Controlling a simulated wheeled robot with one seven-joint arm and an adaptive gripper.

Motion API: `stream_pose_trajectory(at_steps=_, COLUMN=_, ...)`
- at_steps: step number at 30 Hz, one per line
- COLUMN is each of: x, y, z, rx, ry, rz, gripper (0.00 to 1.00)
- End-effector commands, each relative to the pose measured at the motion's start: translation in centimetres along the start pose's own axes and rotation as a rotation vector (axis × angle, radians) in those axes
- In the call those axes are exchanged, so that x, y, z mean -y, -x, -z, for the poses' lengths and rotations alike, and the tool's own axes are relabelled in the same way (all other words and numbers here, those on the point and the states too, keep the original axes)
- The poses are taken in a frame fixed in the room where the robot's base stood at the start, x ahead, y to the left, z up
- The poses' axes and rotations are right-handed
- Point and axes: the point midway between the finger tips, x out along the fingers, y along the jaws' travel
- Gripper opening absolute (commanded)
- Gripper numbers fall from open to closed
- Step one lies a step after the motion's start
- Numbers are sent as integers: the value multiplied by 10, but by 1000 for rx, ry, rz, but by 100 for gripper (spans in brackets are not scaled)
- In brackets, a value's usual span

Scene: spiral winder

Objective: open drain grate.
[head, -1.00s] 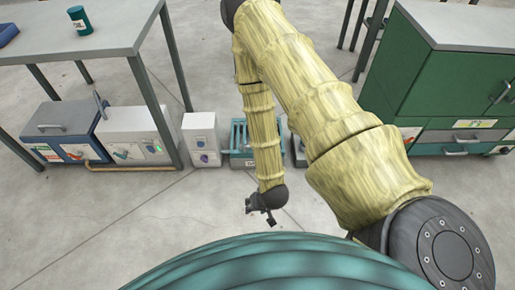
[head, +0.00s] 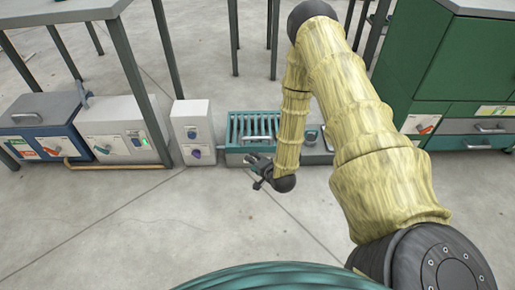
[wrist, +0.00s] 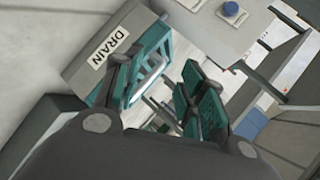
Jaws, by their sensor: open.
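The drain grate (head: 236,128) is a teal slatted panel lying flat in a low teal box on the floor, with a pale bar handle (head: 257,138) across its front. My forearm hides its right side. My gripper (head: 261,165) is open and empty, in front of the box and apart from the handle as far as I can tell. In the wrist view the open jaws (wrist: 158,80) have teal-padded fingers. Beyond them is part of the teal slatted grate (wrist: 153,65), beside a grey panel with a "DRAIN" label (wrist: 110,47).
A white box with knobs (head: 192,133) stands left of the drain. Further left are a grey box with a switch (head: 120,130) and a blue box (head: 45,128) under a table. A green cabinet (head: 455,70) stands at the right. The floor in front is clear.

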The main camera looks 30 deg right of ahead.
Motion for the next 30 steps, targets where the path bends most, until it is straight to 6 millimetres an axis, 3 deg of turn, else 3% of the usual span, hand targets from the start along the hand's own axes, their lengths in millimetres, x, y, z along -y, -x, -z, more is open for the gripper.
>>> stream_pose_trajectory(at_steps=1, x=-15, y=-17, z=7, rx=-19, ry=-36, rz=29, gripper=41)
stream_pose_trajectory(at_steps=6, x=-27, y=-48, z=37, rx=-70, ry=-164, rz=135, gripper=41)
stream_pose_trajectory(at_steps=15, x=-40, y=-80, z=82, rx=-118, ry=-334, rz=293, gripper=41)
stream_pose_trajectory(at_steps=23, x=-40, y=-88, z=96, rx=-128, ry=-379, rz=338, gripper=41)
stream_pose_trajectory(at_steps=30, x=-33, y=-114, z=100, rx=-126, ry=-377, rz=339, gripper=41)
